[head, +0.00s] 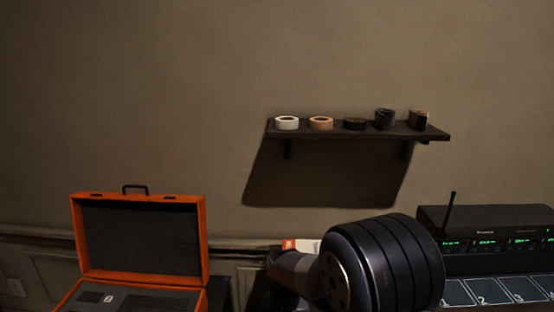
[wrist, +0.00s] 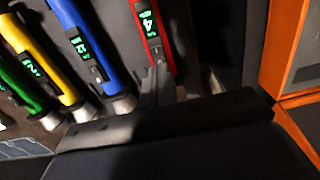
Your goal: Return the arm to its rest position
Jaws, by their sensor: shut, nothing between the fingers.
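My gripper (wrist: 159,70) shows in the wrist view with its narrow fingers together and nothing between them. Its fingertips appear near the lower end of a red handheld unit (wrist: 153,36) with a lit green display; I cannot tell whether they touch. In the head view a thick dark part of my arm fills the lower middle, and the gripper itself is not seen there.
Blue (wrist: 82,40), yellow (wrist: 40,60) and green (wrist: 22,90) units lie left of the red one. An open orange case (head: 205,245) stands left in the head view. A black receiver (head: 485,228) stands right. A wall shelf (head: 345,132) holds several tape rolls.

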